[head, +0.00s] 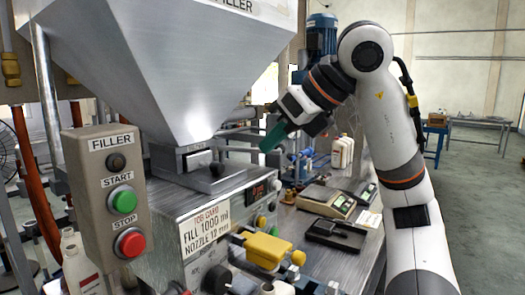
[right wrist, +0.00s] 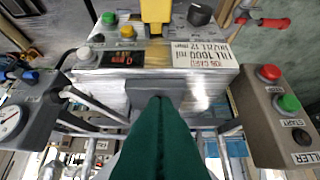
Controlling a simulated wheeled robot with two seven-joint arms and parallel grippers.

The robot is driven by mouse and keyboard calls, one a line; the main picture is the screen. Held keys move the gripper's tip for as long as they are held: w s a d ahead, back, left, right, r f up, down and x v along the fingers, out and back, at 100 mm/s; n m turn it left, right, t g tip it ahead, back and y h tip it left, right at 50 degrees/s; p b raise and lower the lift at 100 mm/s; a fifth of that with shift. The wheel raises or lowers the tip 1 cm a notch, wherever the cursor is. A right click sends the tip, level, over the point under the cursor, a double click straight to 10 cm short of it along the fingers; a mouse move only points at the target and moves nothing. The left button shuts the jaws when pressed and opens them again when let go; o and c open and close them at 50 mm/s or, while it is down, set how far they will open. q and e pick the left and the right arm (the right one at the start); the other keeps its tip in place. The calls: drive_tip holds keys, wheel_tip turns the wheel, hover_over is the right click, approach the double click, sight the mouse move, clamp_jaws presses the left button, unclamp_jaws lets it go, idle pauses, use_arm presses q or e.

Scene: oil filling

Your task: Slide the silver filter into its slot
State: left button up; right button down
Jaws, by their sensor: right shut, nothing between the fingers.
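Under the hopper, a silver plate-like part (head: 233,179) with a small dark knob (head: 216,169) lies on top of the filler; I take it for the silver filter, but cannot be sure. A grey block with a dark opening (head: 198,159) sits behind it at the hopper's neck. My right gripper (head: 267,145), with green fingers, is shut and empty, in the air to the right of the plate and apart from it. In the right wrist view its shut fingers (right wrist: 160,103) point toward the filler and hide part of its top. My left gripper is not in view.
The grey hopper (head: 165,65) hangs over the filler (head: 170,220). A button box (head: 107,195) stands at the left front. A yellow part (head: 267,249) juts out at the filler's front. Scales (head: 326,200) and a black tray (head: 335,236) lie on the bench at right.

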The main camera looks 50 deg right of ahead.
sight(219, 172)
drive_tip(key=x, duration=0.3)
drive_tip(key=w+r+x, duration=0.1)
drive_tip(key=x, duration=0.6)
drive_tip(key=shift+w+a+r, duration=0.2)
drive_tip(key=shift+w+r, duration=0.1)
drive_tip(key=shift+r, duration=0.05)
drive_tip(key=shift+w, duration=0.4)
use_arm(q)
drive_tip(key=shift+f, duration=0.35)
